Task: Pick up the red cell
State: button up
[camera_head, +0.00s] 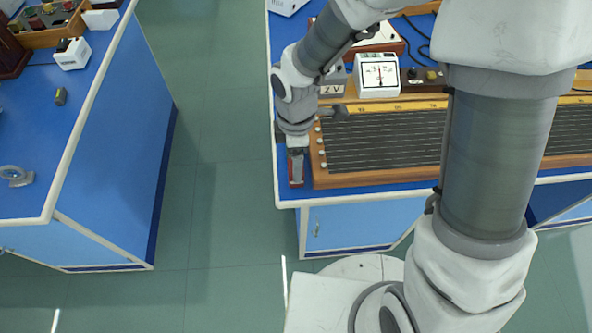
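A small red block, which looks like the red cell (296,184), is on the blue bench top near its front left corner. It lies just left of the wooden board with dark strips. My gripper (297,178) points down right over it, with its fingers at or around the red piece. My gripper hides most of the red cell. The view is too small to tell whether the fingers touch it or how far apart they are.
The wooden board (390,179) with wires and side knobs lies close to the right of my gripper. A white meter (378,72) stands behind it. The bench's white edge (283,201) is close in front. Another blue bench (45,130) stands left, across clear floor.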

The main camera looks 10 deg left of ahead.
notch_tip(320, 180, down, 4)
jog(key=shift+r+b, duration=0.15)
jog(key=shift+b, duration=0.15)
grip_shut()
jog(key=shift+r, duration=0.1)
